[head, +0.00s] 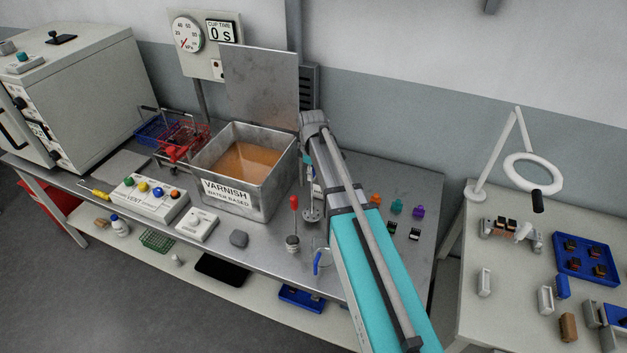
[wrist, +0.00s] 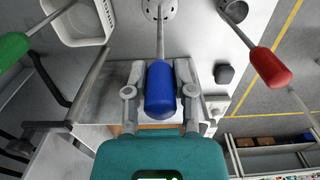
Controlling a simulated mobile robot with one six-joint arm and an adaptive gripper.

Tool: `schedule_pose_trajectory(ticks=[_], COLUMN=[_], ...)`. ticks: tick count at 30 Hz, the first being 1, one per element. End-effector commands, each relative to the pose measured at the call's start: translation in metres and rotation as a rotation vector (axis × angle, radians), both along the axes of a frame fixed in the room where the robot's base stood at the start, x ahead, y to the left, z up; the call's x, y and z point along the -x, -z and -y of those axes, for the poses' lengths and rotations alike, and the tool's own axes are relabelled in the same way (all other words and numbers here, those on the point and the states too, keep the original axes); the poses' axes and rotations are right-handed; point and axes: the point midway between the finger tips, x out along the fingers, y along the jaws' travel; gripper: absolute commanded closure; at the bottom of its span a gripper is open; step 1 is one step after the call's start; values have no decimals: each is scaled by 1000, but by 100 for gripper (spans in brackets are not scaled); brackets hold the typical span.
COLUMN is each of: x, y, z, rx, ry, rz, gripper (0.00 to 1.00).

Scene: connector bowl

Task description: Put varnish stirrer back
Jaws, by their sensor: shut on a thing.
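The varnish stirrer has a blue handle (wrist: 160,88), a thin metal shaft and a perforated disc, which shows in the head view (head: 311,214). My gripper (wrist: 160,78) is shut on the blue handle, with one finger on each side. The stirrer hangs disc down, just right of the varnish tank (head: 227,203). The tank is open and holds orange-brown liquid. My arm hides most of the handle in the head view. Whether the disc touches the bench cannot be told.
A red-handled tool (head: 293,205) stands in a small pot just left of the stirrer. A clear jug with a blue handle (head: 322,262) is in front. A green-handled tool (wrist: 14,44) and a white basket (wrist: 80,22) show in the wrist view.

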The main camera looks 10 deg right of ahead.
Motion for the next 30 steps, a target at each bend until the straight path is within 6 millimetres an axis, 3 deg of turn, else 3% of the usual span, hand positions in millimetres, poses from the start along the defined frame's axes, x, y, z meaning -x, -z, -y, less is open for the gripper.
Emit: schedule_pose_trajectory(ticks=[7, 25, 26, 30], x=[0, 0, 0, 0], y=[22, 27, 26, 26], z=[0, -1, -1, -1], rx=[0, 0, 0, 0], ry=[-1, -1, -1, -2], rz=[0, 0, 0, 0], gripper=[100, 100, 62, 36])
